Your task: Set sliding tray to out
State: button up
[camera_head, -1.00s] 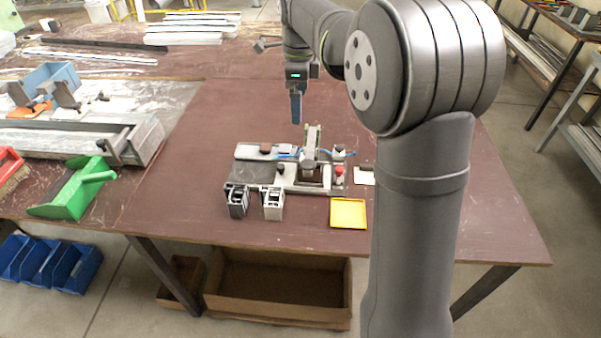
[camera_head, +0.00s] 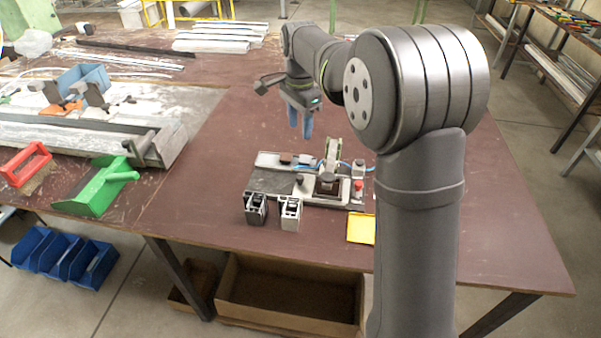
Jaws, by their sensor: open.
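The clamp fixture (camera_head: 335,197) stands on the brown table, with a light metal base, an upright clamp arm, a red button and blue hoses. A flat dark grey plate (camera_head: 268,181) lies at its left side, beside a black knob (camera_head: 299,180). This looks like the sliding tray, but I cannot tell for sure, nor how far it is out. My gripper (camera_head: 300,124) has two blue fingers pointing down, apart and empty. It is above and behind the fixture, touching nothing.
Two short profile pieces (camera_head: 289,212) stand in front of the fixture. A yellow tray (camera_head: 361,229) lies to the right, partly hidden by my arm. A green dustpan (camera_head: 97,187) and a long metal channel lie left. The table's front right is clear.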

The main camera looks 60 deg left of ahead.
aim_at(299, 177)
notch_tip(299, 177, down, 17)
jog(key=shift+f, duration=0.15)
dwell(0.4)
grip_shut()
